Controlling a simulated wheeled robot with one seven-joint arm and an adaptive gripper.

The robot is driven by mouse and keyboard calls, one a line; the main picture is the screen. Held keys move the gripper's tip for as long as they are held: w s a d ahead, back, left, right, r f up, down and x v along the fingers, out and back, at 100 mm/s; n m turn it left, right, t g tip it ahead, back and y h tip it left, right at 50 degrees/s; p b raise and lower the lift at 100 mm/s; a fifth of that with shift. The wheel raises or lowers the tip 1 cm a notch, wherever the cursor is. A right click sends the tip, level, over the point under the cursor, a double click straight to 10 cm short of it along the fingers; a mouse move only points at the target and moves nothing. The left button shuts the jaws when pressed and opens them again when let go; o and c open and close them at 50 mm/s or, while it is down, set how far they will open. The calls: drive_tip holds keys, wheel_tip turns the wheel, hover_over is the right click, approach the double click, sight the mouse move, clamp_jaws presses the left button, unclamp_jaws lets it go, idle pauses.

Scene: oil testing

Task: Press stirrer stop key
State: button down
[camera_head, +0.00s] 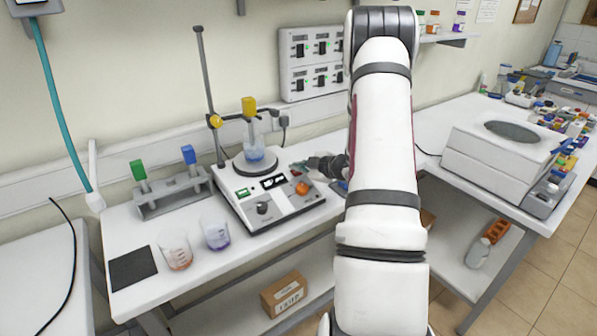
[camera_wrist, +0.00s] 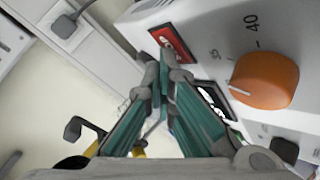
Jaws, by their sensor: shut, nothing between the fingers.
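The stirrer (camera_head: 278,215) is a white box with a round plate on top, standing on the bench. In the wrist view its panel shows a red key (camera_wrist: 172,43) in a dark frame, a dark display (camera_wrist: 212,97) and an orange knob (camera_wrist: 264,80). The orange knob also shows in the head view (camera_head: 301,188); I cannot clearly make out the red key there. My gripper (camera_wrist: 161,65) is shut and empty, its fingertips close beside the red key. I cannot tell whether they touch it. In the head view my gripper (camera_head: 318,163) is at the stirrer's back right side.
A flask (camera_head: 254,150) stands on the plate, beside a metal stand (camera_head: 207,85). Two beakers (camera_head: 176,250) (camera_head: 215,233) and a tube rack (camera_head: 172,193) are to the left. A white box instrument (camera_head: 500,155) stands on the right bench. A dark mat (camera_head: 132,268) lies at the left.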

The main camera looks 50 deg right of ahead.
drive_tip(key=shift+s+r+p, duration=0.3)
drive_tip(key=shift+r+p, duration=0.45)
drive_tip(key=r+p, duration=0.1)
drive_tip(key=s+r+p, duration=0.1)
drive_tip(key=r, duration=0.1)
drive_tip(key=r+p, duration=0.1)
drive_tip(key=shift+s+a+r+p, duration=0.25)
drive_tip(key=shift+s+r+p, duration=0.05)
drive_tip(key=shift+r+p, duration=0.1)
idle(0.9)
